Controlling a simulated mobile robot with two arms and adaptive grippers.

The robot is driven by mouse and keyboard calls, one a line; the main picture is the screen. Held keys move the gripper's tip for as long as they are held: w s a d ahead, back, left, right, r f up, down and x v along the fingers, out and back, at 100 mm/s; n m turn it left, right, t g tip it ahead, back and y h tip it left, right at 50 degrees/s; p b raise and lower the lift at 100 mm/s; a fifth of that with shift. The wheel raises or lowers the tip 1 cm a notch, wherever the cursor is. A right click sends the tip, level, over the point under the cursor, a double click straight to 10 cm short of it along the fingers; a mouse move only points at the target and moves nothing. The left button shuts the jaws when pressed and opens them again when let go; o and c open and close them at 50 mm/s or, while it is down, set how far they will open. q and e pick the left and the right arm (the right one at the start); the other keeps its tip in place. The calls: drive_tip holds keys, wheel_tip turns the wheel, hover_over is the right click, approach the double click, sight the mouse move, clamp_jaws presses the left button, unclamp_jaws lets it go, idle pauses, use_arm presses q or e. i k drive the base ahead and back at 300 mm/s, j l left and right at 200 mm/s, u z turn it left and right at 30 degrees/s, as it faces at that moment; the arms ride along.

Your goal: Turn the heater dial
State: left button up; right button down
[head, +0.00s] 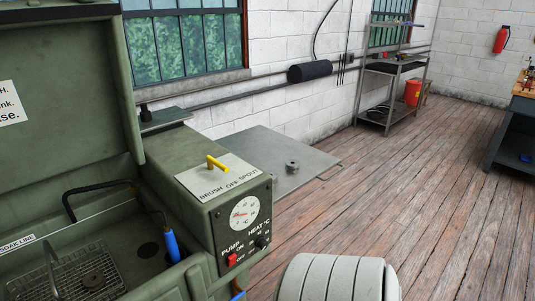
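The heater dial (262,242) is a small dark knob under the label "HEAT °C" on the front panel of the green parts washer (205,225). Small marks surround the knob, but its setting is too small to read. A round white gauge (244,212) with a red needle sits above it. A red pump switch (231,260) sits to its left, under the label "PUMP ON". Neither of my grippers shows in the head view, and nothing touches the dial.
A yellow lever (217,163) stands on the washer's top plate. The lid (60,90) is open over a basin with a wire basket (65,279) and a blue-handled brush (172,245). A grey side shelf (260,150) holds a small round part (292,165).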

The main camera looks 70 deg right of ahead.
sight(261, 243)
drive_tip(key=z, duration=1.95)
